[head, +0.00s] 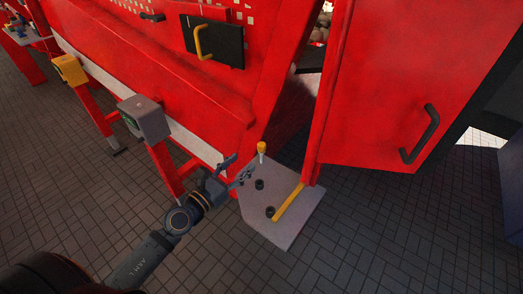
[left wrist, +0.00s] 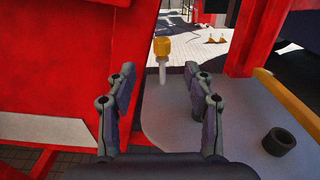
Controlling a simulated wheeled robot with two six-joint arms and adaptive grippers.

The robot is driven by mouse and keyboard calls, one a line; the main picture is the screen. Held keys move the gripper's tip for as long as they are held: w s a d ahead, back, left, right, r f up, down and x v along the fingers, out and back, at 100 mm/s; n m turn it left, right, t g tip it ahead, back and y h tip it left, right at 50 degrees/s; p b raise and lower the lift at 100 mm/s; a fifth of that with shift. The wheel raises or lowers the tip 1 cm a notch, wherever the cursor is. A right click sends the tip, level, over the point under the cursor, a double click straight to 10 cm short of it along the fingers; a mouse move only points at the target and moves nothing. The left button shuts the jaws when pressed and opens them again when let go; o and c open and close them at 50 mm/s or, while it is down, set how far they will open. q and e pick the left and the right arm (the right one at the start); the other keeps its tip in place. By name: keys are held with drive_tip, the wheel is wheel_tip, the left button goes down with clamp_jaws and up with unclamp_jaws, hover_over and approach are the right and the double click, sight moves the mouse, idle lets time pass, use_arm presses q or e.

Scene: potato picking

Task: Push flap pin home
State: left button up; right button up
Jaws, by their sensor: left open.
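The pin (head: 262,148) has a yellow head and a pale shaft. It stands upright at the back corner of a grey plate (head: 290,232) beside the red machine. In the left wrist view the pin (left wrist: 162,48) appears ahead, between my two fingers. My left gripper (head: 239,167) is open and empty, at the plate's left edge, short of the pin and apart from it. How deep the pin sits is hard to tell. My right gripper is not in view.
Black rings (head: 270,212) and a yellow bar (head: 288,203) are on the plate, right of my left gripper. A red panel with a black handle (head: 420,134) stands at the right. A grey box (head: 145,118) is at the left. The paved floor in front is clear.

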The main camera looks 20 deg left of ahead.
sight(259, 149)
use_arm(q)
drive_tip(key=p+x, duration=0.1)
drive_tip(key=x, duration=0.4)
drive_tip(key=shift+r, duration=0.1)
drive_tip(key=shift+w+d, duration=0.1)
drive_tip(key=shift+w, duration=0.1)
drive_tip(key=shift+w+d, duration=0.1)
drive_tip(key=shift+w, duration=0.25)
drive_tip(key=p+x, duration=0.1)
drive_tip(key=x, duration=0.3)
drive_tip(key=shift+w+d, duration=0.2)
drive_tip(key=shift+d, duration=0.05)
drive_tip(key=shift+s+a, duration=0.1)
drive_tip(key=shift+c, duration=1.1)
clamp_jaws()
